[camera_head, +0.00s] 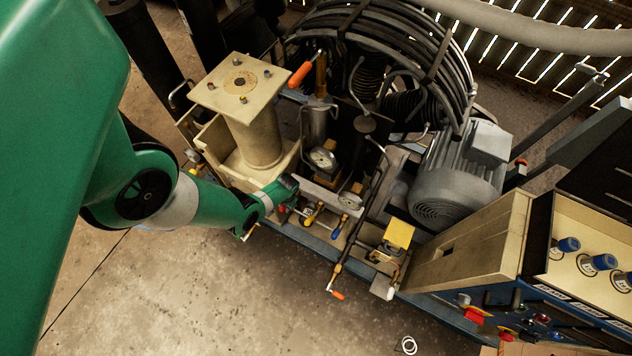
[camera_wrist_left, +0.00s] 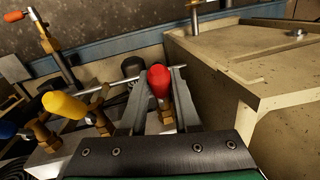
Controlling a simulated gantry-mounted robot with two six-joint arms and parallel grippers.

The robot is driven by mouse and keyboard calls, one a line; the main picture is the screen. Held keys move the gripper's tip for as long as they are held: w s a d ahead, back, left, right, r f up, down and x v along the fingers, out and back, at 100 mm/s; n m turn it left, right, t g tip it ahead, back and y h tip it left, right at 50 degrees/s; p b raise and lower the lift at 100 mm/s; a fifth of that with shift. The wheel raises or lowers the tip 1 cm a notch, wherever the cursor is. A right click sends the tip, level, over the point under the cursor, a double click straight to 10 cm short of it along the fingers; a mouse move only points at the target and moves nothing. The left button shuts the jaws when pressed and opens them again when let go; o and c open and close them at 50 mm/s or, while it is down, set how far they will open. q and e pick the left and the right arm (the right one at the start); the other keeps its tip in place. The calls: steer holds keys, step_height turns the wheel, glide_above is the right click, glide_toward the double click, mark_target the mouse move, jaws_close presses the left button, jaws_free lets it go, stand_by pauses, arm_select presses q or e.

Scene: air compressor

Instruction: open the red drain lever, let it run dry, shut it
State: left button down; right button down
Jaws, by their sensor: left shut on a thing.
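The red drain lever (camera_wrist_left: 159,82) stands between the two grey fingers of my left gripper (camera_wrist_left: 161,92) in the left wrist view. The fingers are closed around its red grip from both sides. A thin metal rod passes close behind it. In the head view my left gripper (camera_head: 284,205) reaches down at the front edge of the compressor, and the red lever is mostly hidden there. Whether anything runs from the drain cannot be seen. My right gripper is not in view.
A beige housing wall (camera_wrist_left: 225,75) rises close on the right. Gauges (camera_head: 323,158) and an orange-tipped handle (camera_head: 337,295) are nearby. The concrete floor in front is mostly clear.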

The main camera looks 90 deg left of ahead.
arm_select(q)
steer(key=shift+r, duration=0.1)
stand_by(0.4)
steer(key=c, duration=0.7)
jaws_free()
steer(key=shift+o, duration=0.2)
steer(key=shift+a, duration=0.1)
step_height(320, 180, up, 12)
steer(key=w+p, duration=0.2)
steer(key=p, duration=0.9)
steer(key=shift+d+f+p, duration=0.25)
steer(key=shift+d+p, duration=0.1)
